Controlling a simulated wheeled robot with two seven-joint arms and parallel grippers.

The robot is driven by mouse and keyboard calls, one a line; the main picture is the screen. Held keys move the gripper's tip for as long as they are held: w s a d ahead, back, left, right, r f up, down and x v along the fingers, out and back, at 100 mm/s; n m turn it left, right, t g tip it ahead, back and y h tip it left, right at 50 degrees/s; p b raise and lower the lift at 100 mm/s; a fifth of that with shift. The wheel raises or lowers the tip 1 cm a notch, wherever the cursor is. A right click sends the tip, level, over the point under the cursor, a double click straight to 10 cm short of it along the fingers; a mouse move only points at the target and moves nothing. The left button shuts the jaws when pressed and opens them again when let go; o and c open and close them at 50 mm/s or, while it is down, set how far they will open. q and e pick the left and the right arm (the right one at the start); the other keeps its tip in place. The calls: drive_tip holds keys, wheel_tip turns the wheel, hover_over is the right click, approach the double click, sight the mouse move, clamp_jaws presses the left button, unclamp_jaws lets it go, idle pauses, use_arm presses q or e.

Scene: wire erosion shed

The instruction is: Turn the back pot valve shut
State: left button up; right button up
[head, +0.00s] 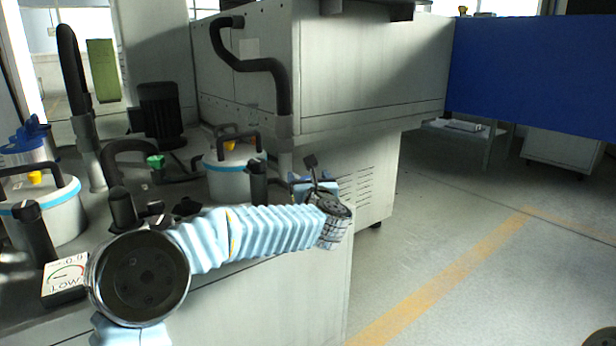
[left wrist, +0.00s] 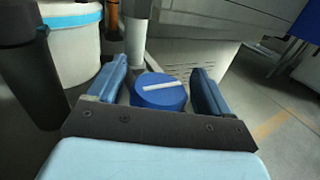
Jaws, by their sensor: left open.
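The back pot (head: 236,184), white with a light blue band, stands near the far end of the bench; its side also shows in the left wrist view (left wrist: 72,45). A round blue valve knob (left wrist: 158,93) with a white bar across its top sits beside it. The bar lies nearly level in the left wrist view, tilted slightly. My left gripper (head: 313,182) is open, its two blue fingers (left wrist: 155,92) on either side of the knob, with gaps visible. In the head view the gripper largely hides the knob. My right gripper is not in view.
A second white pot (head: 62,222) stands at the left, with a LOW gauge (head: 64,279) in front. Black pipes (head: 283,85) and dark posts (head: 36,232) rise around the pots. A large grey cabinet (head: 365,65) stands behind. The floor at the right is open.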

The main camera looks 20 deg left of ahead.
use_arm(q)
drive_tip(key=shift+w+a, duration=0.25)
drive_tip(key=shift+w, duration=0.25)
drive_tip(key=shift+c, duration=0.2)
